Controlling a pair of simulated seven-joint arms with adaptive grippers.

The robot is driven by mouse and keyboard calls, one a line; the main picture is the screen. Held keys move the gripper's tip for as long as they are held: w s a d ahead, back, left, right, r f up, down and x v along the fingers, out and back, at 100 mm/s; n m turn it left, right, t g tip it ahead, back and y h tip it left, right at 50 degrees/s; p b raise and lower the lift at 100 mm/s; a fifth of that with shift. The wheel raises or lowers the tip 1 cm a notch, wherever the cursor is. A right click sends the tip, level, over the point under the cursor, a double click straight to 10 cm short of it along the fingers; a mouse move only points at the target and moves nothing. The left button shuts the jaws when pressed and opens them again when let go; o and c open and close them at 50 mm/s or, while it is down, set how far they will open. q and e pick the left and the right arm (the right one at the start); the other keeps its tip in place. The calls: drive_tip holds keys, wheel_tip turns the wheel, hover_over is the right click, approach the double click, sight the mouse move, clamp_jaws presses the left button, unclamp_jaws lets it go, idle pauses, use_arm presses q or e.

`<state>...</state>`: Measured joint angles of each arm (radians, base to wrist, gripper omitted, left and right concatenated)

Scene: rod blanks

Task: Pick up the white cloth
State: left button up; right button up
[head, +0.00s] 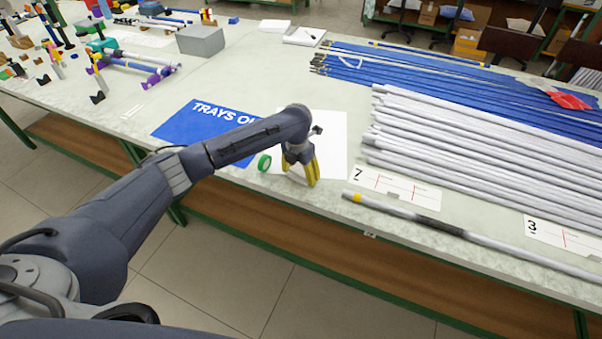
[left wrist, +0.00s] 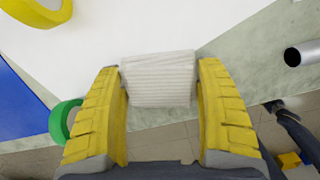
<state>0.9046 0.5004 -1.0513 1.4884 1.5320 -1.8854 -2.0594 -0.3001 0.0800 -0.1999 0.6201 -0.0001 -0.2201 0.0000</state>
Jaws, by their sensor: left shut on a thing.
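The white cloth (left wrist: 158,80) is a small ribbed piece between the yellow fingers of my left gripper (left wrist: 160,110) in the left wrist view. The fingers are shut on its sides. In the head view my left gripper (head: 301,178) points down over the front edge of a white sheet (head: 335,135) on the table; the cloth is hard to make out there. I cannot tell whether the cloth touches the table. My right gripper is not in view.
A green tape roll (head: 264,163) stands just left of the gripper, by a blue sign (head: 200,125). A yellow ring (left wrist: 38,10) shows in the left wrist view. White rods (head: 480,150) and blue rods (head: 430,85) lie to the right. A single rod (head: 480,237) lies along the front edge.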

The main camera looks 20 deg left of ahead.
sight(301, 169)
use_arm(q)
wheel_tip(301, 169, up, 20)
idle(0.6)
drive_tip(key=shift+f, duration=0.1)
